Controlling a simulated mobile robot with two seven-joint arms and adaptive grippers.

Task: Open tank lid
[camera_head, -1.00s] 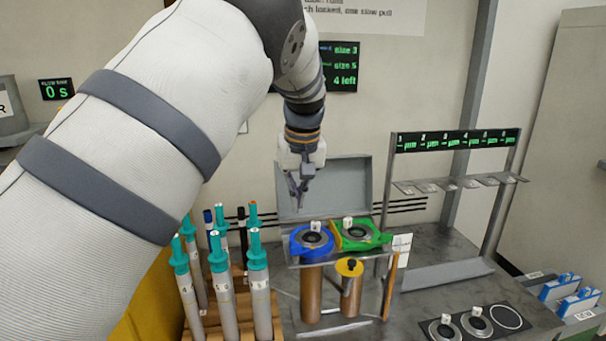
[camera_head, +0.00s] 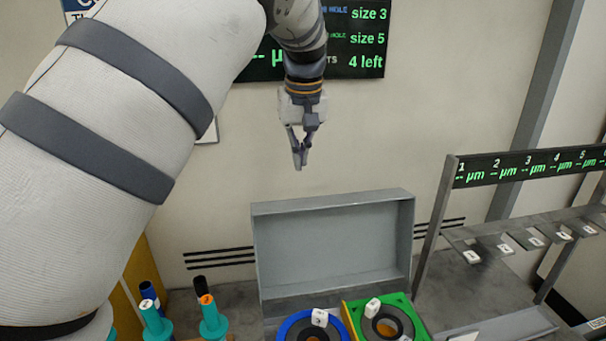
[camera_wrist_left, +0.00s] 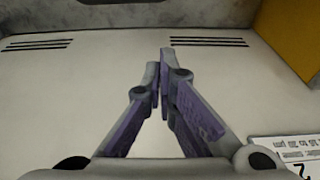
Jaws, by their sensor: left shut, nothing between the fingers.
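A grey tank lid (camera_head: 335,247), a flat rimmed panel, stands upright at the back of the bench in the head view. Its broad face is turned to me, and the tank below is mostly cut off or hidden. My left gripper (camera_head: 299,165) hangs above the lid's top edge, in front of the wall, with a visible gap to the lid in the picture. Its fingers are together and empty. The left wrist view shows the closed fingers (camera_wrist_left: 162,58) against the pale wall, with no lid in sight. My right gripper is in neither view.
A blue ring fixture (camera_head: 297,328) and a green one (camera_head: 400,301) sit in front of the lid. A metal rack (camera_head: 500,222) with numbered displays stands at right. A dark display (camera_head: 358,42) hangs behind the arm.

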